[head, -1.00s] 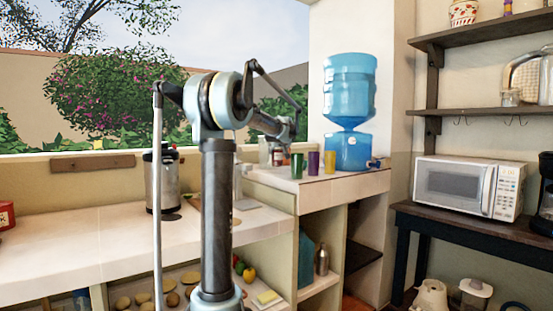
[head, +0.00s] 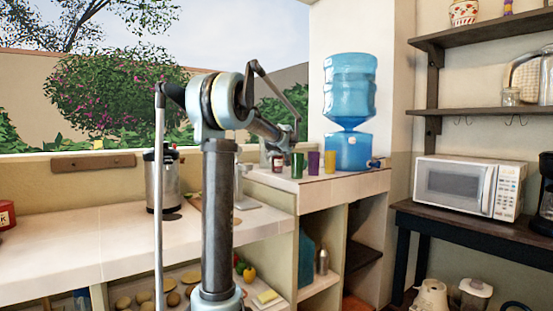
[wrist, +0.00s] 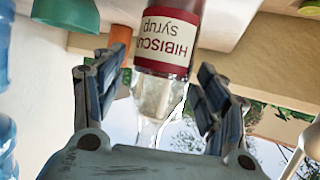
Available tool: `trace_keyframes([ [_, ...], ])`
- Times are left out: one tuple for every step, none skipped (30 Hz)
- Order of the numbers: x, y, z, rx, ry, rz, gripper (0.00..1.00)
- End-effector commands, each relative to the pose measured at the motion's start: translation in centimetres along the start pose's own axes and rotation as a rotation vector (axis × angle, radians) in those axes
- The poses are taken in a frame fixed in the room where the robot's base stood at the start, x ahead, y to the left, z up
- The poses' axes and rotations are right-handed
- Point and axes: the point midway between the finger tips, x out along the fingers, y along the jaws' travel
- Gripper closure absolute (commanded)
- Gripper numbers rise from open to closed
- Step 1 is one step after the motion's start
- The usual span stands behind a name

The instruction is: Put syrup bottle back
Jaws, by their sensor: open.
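The syrup bottle (wrist: 165,40) has a dark red and white label reading "HIBISCUS syrup", upside down in the wrist view, and a clear glass part below it in the picture. In the head view its label (head: 278,163) shows small on the raised counter, left of the green cup. My gripper (wrist: 158,100) is open, with one finger on each side of the clear part and visible gaps beside it. In the head view my gripper (head: 284,143) is over the bottle and hides its upper part.
A green cup (head: 297,165), purple cup (head: 313,162) and yellow cup (head: 330,162) stand close right of the bottle. A blue water dispenser (head: 349,150) stands behind them. The lower counter (head: 110,240) holds a metal canister (head: 163,182). A microwave (head: 467,188) is at right.

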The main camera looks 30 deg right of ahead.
Motion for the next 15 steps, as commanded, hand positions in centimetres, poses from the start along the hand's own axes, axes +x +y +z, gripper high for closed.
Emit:
trace_keyframes([
  [0.0, 0.0, 0.0, 0.0, 0.0, 0.0, 0.34],
  [0.0, 0.0, -0.1, 0.0, 0.0, 0.0, 0.34],
  [-0.1, 0.0, -0.1, 0.0, 0.0, 0.0, 0.34],
  [-0.2, 0.0, -0.2, 0.0, 0.0, 0.001, 0.34],
  [-0.4, 0.0, -0.1, 0.0, 0.0, 0.001, 0.34],
  [-0.7, 0.1, -0.1, 0.001, 0.0, 0.001, 0.34],
  [-1.0, 0.1, -0.1, 0.001, 0.0, 0.001, 0.34],
  [-1.4, 0.1, -0.1, 0.001, 0.0, 0.001, 0.34],
  [-1.8, 0.0, -0.1, 0.001, 0.0, 0.001, 0.34],
  [-2.3, 0.0, -0.1, 0.001, 0.0, 0.001, 0.34],
  [-2.7, 0.0, -0.1, 0.001, 0.0, 0.001, 0.34],
  [-3.4, 0.1, -0.1, 0.001, 0.0, 0.001, 0.34],
  [-3.9, 0.1, -0.1, 0.001, 0.0, 0.002, 0.34],
  [-4.5, 0.1, -0.1, 0.002, 0.0, 0.002, 0.34],
  [-5.1, 0.1, -0.1, 0.001, 0.0, 0.003, 0.34],
])
